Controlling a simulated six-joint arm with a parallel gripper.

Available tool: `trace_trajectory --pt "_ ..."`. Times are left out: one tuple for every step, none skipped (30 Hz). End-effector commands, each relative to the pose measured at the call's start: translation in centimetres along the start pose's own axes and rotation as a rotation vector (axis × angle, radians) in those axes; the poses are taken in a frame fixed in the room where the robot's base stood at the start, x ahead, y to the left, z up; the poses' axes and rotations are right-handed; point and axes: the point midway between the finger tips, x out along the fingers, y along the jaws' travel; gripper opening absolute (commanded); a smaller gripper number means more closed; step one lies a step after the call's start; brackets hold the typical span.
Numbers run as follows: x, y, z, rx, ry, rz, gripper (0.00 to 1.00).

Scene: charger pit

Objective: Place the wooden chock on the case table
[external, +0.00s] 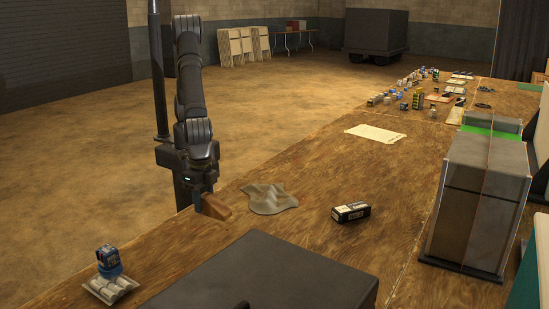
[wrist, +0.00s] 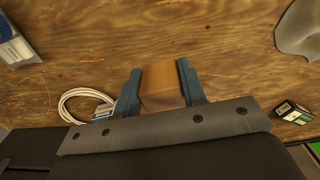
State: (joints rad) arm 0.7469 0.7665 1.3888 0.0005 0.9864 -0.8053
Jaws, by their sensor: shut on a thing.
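The wooden chock (external: 214,206) is a small brown wooden block. My gripper (external: 205,204) is shut on it near the left edge of the long wooden table (external: 300,190). In the wrist view the chock (wrist: 160,84) sits between the two blue-grey fingers of my gripper (wrist: 161,86), with bare wood beyond it. Whether the chock touches the wood or hangs just above it, I cannot tell. Which surface is the case table is not clear from these views.
A grey cloth (external: 270,198) lies right of the chock, and a black box (external: 351,211) lies farther right. A dark case (external: 255,275) stands in front. A blue item on a white packet (external: 110,287) is at lower left. A white cable (wrist: 82,101) shows beside my gripper.

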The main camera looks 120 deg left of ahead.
Motion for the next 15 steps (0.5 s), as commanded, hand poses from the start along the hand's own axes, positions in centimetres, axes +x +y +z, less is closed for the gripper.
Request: trace_trajectory --pt "0.0 1.2 1.8 0.005 0.000 0.000 0.13" --pt "0.0 1.6 2.7 0.005 0.000 0.000 0.13" --pt "0.0 2.2 3.6 0.002 0.000 0.000 0.13" --pt "0.0 2.6 4.3 0.001 0.001 0.000 0.13" --pt "0.0 2.9 4.9 -0.001 0.001 0.001 0.13" --pt "0.0 3.2 5.5 -0.003 0.001 0.001 0.13" --pt "0.0 3.4 6.0 -0.004 0.001 0.000 0.13" --pt "0.0 3.6 6.3 -0.005 0.001 0.000 0.13" --pt "0.1 3.7 6.5 -0.007 0.000 0.000 0.13" --pt "0.2 3.8 6.6 -0.008 0.000 0.000 0.13" --pt "0.3 3.7 6.5 -0.009 0.000 -0.001 0.13" --pt "0.6 3.6 6.1 -0.011 -0.001 -0.001 0.13" --pt "0.9 3.5 5.7 -0.012 -0.001 -0.002 0.13" --pt "1.2 3.4 5.2 -0.013 -0.001 -0.002 0.13" --pt "1.7 3.1 4.4 -0.014 -0.001 -0.001 0.13"
